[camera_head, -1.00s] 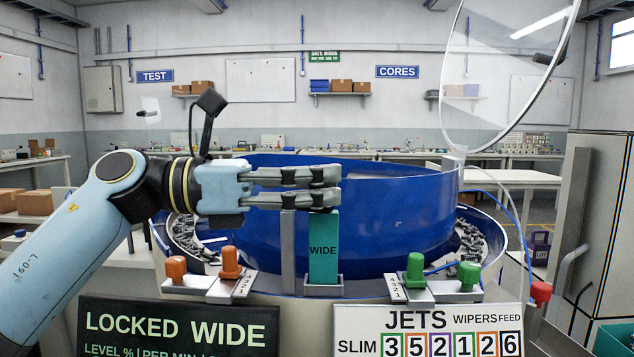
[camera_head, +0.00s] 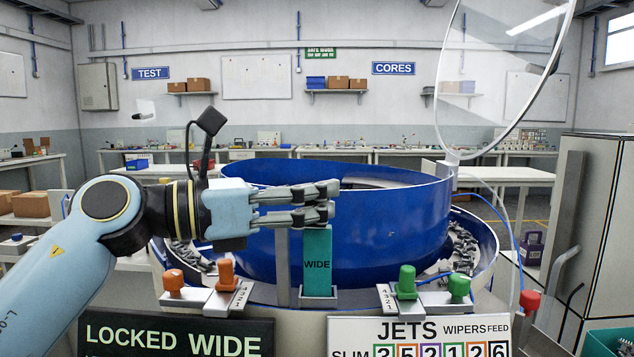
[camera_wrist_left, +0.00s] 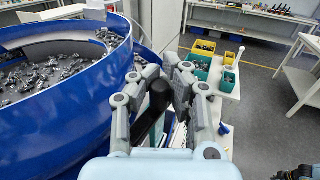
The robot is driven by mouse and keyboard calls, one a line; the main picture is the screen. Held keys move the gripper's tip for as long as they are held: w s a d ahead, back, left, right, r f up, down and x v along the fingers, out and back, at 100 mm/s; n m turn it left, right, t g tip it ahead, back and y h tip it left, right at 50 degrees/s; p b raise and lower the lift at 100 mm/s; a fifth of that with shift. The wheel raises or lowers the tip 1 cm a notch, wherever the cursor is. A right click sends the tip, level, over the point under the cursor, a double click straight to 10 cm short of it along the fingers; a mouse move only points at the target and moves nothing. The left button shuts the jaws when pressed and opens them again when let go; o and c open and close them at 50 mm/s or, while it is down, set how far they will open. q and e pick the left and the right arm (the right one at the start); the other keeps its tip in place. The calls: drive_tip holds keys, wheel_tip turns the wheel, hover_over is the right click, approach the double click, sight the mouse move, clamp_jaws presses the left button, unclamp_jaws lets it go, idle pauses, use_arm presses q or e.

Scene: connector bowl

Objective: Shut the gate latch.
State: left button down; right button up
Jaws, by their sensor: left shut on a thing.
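The gate piece is a teal upright block (camera_head: 317,262) marked WIDE, at the front of the blue bowl (camera_head: 390,225). My left gripper (camera_head: 322,202) reaches in from the left with its fingers at the top of this block. In the left wrist view the fingers (camera_wrist_left: 180,95) close around a black knob (camera_wrist_left: 160,95), which I take to be the gate latch's handle. The fingers hide most of the latch, so I cannot tell its exact angle. A dark sign (camera_head: 180,335) below reads LOCKED WIDE. My right gripper is not in view.
Orange knobs (camera_head: 226,275) stand left of the block and green knobs (camera_head: 406,282) right of it. A clear round shield (camera_head: 500,80) rises at the right. A red knob (camera_head: 529,303) and grey cabinet (camera_head: 605,220) are further right. A white counter board (camera_head: 420,330) hangs in front.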

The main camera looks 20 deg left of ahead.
use_arm(q)
drive_tip(key=shift+w+a+r+n+t+y+p, duration=0.1)
drive_tip(key=shift+w+n+t+y+p, duration=0.2)
drive_tip(key=shift+p, duration=0.3)
drive_tip(key=shift+t, duration=0.3)
drive_tip(key=c, duration=1.4)
unclamp_jaws()
drive_tip(key=shift+s+a, duration=0.15)
drive_tip(key=shift+a, duration=0.25)
drive_tip(key=shift+o, duration=1)
drive_tip(key=shift+d, duration=0.2)
drive_tip(key=v, duration=0.7)
drive_tip(key=shift+s+a, duration=0.15)
